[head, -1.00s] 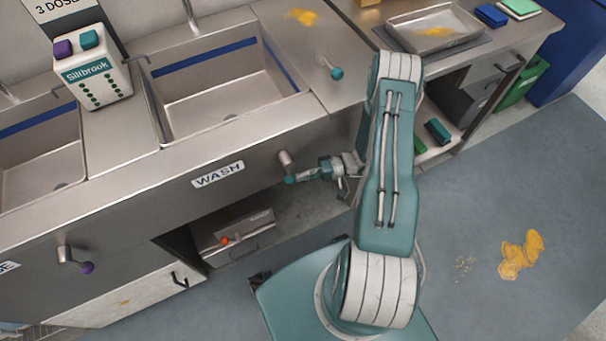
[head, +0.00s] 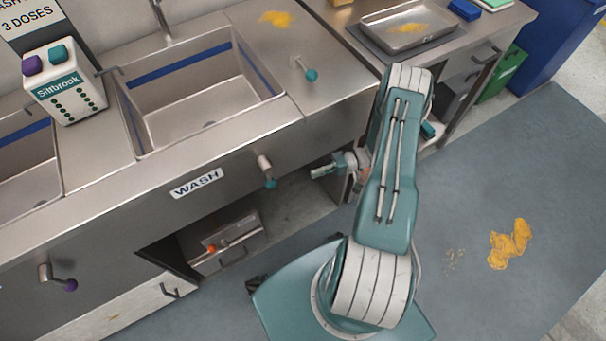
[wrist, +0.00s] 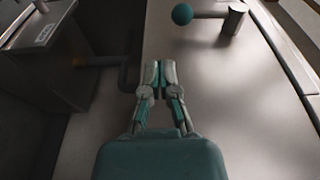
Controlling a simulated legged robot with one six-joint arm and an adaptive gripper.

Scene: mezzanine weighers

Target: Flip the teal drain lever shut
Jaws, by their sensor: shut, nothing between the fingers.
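The teal drain lever (head: 265,171) is on the sink front, right of the WASH label (head: 197,183). Its metal hub sticks out and its teal knob hangs down. In the wrist view a teal-knobbed lever (wrist: 208,15) shows at the top, its knob ahead and slightly right of my fingertips. My gripper (head: 318,173) is in front of the sink panel, right of the lever and apart from it. In the wrist view my gripper (wrist: 159,70) is shut and empty, with its fingertips together.
Another teal-knobbed lever (head: 305,69) stands on the countertop. A purple-knobbed lever (head: 57,278) is at the lower left. A metal box with an orange knob (head: 229,242) sits under the sink. A tray (head: 374,42) is at upper right. The floor at right is clear apart from an orange spill (head: 509,244).

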